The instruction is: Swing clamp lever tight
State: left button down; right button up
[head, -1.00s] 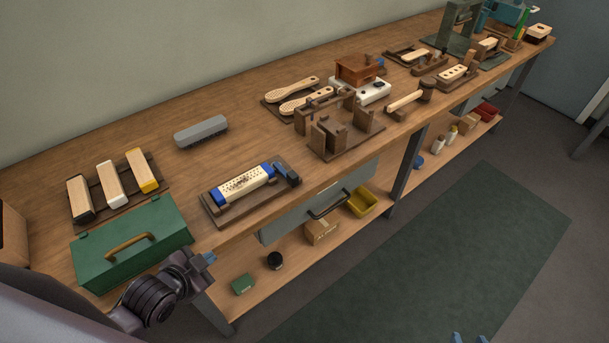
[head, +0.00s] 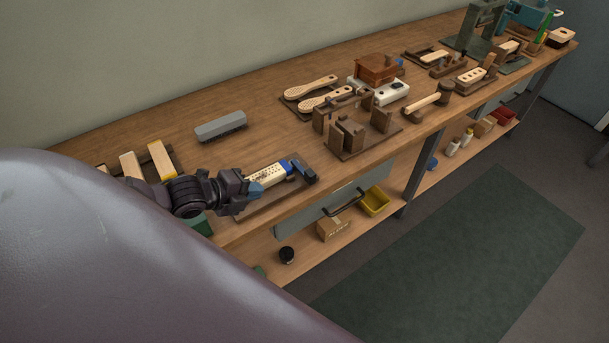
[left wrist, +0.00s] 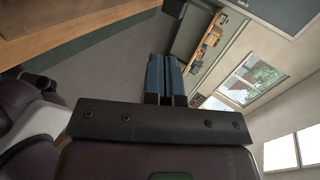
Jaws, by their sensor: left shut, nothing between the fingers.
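The clamp fixture's wooden base (head: 272,205) lies near the bench's front edge in the head view. A pale brush block with dark holes (head: 268,174) sits on it. At its right end is a blue clamp part with a dark blue lever piece (head: 304,173); how tight it is I cannot tell. My left gripper (head: 257,190) is shut and empty, in front of the block and covering the fixture's left end. I cannot tell whether it touches. In the left wrist view its blue fingers (left wrist: 165,78) are together. My right gripper is out of view.
A grey brush (head: 220,126) lies behind the fixture. A wooden jig (head: 352,135) stands to the right. My arm covers the lower left. A drawer handle (head: 343,202) sticks out below the bench.

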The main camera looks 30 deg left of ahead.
pick_arm(q)
jog(key=shift+w+a+r+m, duration=0.2)
jog(key=shift+w+a+m, duration=0.1)
jog(key=shift+m, duration=0.1)
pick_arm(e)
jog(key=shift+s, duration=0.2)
pick_arm(q)
jog(key=shift+w+d, duration=0.1)
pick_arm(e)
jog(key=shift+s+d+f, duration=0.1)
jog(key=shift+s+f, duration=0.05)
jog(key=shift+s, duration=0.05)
pick_arm(q)
send_near(307, 176)
jog(key=f, duration=0.1)
jog(key=w+f, duration=0.2)
jog(key=shift+w+d+f+b, duration=0.1)
jog(key=shift+d+f+b, duration=0.2)
jog(key=shift+f+b, duration=0.1)
jog(key=w, duration=0.1)
jog(key=w+d, duration=0.1)
jog(key=shift+w+r, duration=0.1)
jog(key=shift+w, duration=0.3)
jog(key=shift+w+d, duration=0.2)
jog(key=shift+w, duration=0.1)
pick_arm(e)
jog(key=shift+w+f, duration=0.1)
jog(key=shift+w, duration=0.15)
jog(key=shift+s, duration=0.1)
